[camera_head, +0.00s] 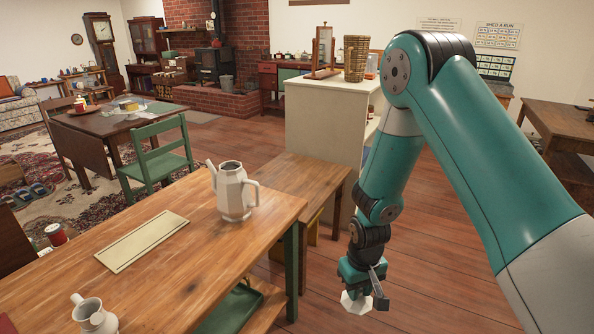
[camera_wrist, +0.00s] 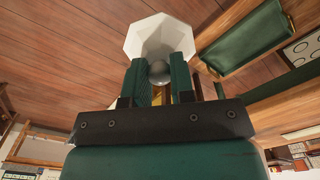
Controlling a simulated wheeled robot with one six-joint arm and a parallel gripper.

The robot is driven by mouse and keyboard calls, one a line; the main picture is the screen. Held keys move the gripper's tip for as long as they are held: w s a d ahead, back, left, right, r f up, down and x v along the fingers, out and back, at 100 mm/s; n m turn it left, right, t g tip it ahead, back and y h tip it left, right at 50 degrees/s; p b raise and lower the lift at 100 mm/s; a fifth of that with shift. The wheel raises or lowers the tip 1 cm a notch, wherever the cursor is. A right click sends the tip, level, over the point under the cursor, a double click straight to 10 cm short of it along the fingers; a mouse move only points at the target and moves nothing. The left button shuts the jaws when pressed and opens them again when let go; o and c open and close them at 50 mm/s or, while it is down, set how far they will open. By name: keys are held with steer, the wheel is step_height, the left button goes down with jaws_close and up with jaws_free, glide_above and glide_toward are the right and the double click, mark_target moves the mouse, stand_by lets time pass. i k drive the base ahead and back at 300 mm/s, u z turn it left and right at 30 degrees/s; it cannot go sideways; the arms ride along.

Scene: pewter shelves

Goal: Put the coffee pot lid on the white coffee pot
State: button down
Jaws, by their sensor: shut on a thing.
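The white coffee pot (camera_head: 234,192) stands upright and without a lid on the wooden table (camera_head: 190,275), near its far right corner. Its spout points left and its handle right. My gripper (camera_head: 367,290) hangs to the right of the table, over the floor. It is shut on the white, faceted coffee pot lid (camera_head: 356,303). In the wrist view my gripper (camera_wrist: 159,75) has its two green fingers on the lid's round knob, and the lid (camera_wrist: 160,35) shows its octagonal rim beyond them. The lid is well apart from the pot.
A cream board (camera_head: 143,241) lies left of the pot, and a small white jug (camera_head: 93,316) stands at the table's near edge. A green tray (camera_head: 232,308) sits below the tabletop. A lower wooden table (camera_head: 300,178) and a white cabinet (camera_head: 325,130) stand behind.

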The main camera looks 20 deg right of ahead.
mark_target(231, 167)
steer(key=z, duration=0.7)
steer(key=k, duration=0.95)
steer(key=z, duration=0.8)
steer(key=i, duration=1.05)
steer(key=u, duration=0.65)
steer(key=i, duration=0.8)
steer(key=u, duration=0.8)
